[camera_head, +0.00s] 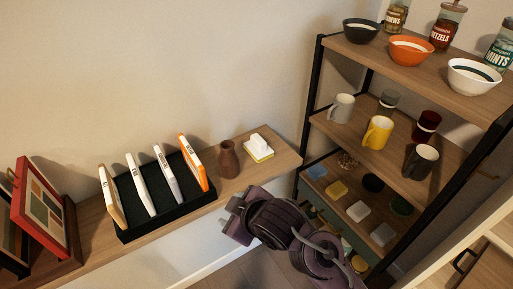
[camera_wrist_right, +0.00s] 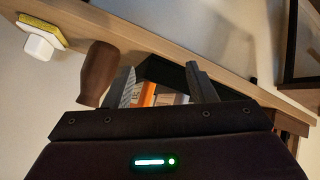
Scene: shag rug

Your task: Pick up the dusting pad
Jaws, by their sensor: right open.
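The likely dusting pad (camera_head: 258,148) is a white block with a yellow layer, lying at the right end of the wooden wall shelf. It also shows in the right wrist view, at the upper left, as a yellow and white pad (camera_wrist_right: 40,38). My right gripper (camera_head: 234,212) is in front of the shelf edge, left of and nearer than the pad, not touching it. In the wrist view my two fingers (camera_wrist_right: 160,72) stand apart with nothing held between them. My left gripper is in neither view.
A brown vase (camera_head: 228,160) stands just left of the pad. Left of it are a dark tray (camera_head: 125,226) with several upright books or cases and a red frame (camera_head: 42,207). A shelf rack (camera_head: 312,95) with bowls, mugs and jars stands at the right.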

